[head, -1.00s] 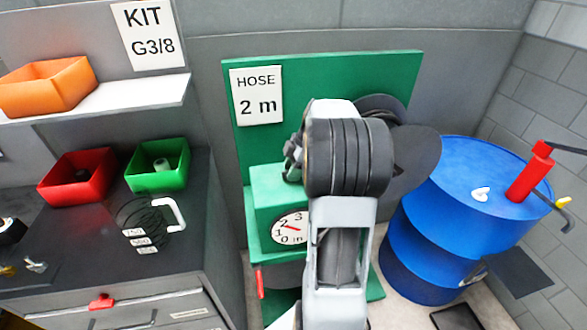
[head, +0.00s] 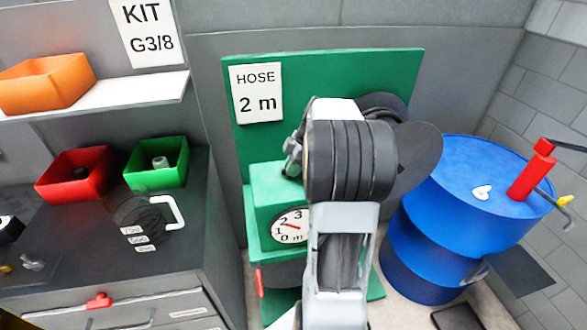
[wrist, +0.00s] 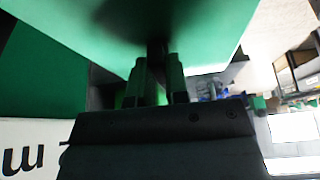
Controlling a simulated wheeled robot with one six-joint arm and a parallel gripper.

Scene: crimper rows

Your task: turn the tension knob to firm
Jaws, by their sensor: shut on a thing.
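The green machine housing (head: 270,187) stands against the green panel, with a round white dial (head: 290,226) on its front. My gripper (head: 292,160) is at the top of this housing, partly hidden by my own wrist. In the wrist view my gripper (wrist: 158,78) has its two fingers on either side of a small dark part, which I take to be the tension knob (wrist: 157,50), against the green housing. The gripper is shut on it. Any marks for its setting are hidden.
A blue drum (head: 440,210) with a red-handled fitting (head: 532,168) stands close on the right. A dark workbench (head: 70,225) with a red bin (head: 75,177) and a green bin (head: 157,165) is at the left. A "HOSE 2 m" sign (head: 256,93) hangs above the housing.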

